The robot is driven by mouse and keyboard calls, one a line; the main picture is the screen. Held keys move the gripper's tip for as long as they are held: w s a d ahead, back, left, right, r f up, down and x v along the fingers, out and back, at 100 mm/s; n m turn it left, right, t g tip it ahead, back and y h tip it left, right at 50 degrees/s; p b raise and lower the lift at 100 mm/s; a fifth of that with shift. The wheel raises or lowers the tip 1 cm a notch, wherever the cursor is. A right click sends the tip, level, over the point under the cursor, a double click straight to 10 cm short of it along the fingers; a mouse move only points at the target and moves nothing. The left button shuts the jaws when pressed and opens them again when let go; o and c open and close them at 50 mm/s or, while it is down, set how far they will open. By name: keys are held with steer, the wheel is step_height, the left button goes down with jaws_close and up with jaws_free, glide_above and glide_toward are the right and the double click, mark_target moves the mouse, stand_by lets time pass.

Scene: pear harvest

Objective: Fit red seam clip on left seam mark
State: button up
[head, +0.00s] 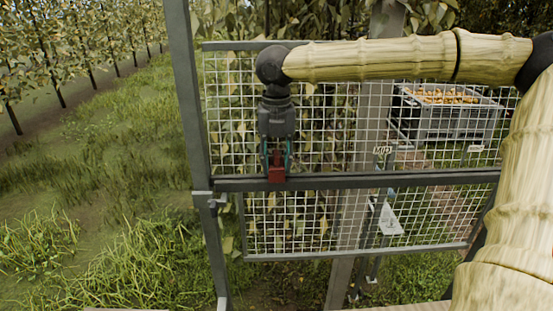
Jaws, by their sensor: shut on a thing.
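My gripper (276,163) points down in front of the wire mesh panel, with its fingers shut on a small red seam clip (276,175). The clip overlaps the dark horizontal rail (345,182) between the upper and lower mesh panels in this view. I cannot tell whether the clip touches the rail or is in front of it. I cannot make out the left seam mark; the gripper and clip may cover it.
A grey post (184,120) stands at the left. A grey crate of pears (445,118) sits behind the upper mesh (235,120) at the right. A small sign (382,150) and a white label (475,148) are near it. Grass (100,190) lies open at the left.

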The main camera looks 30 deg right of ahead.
steer(key=shift+f+b, duration=0.3)
steer(key=shift+f, duration=0.85)
stand_by(1.9)
steer(key=o, duration=1)
steer(key=shift+c, duration=0.2)
steer(key=shift+r, duration=3.75)
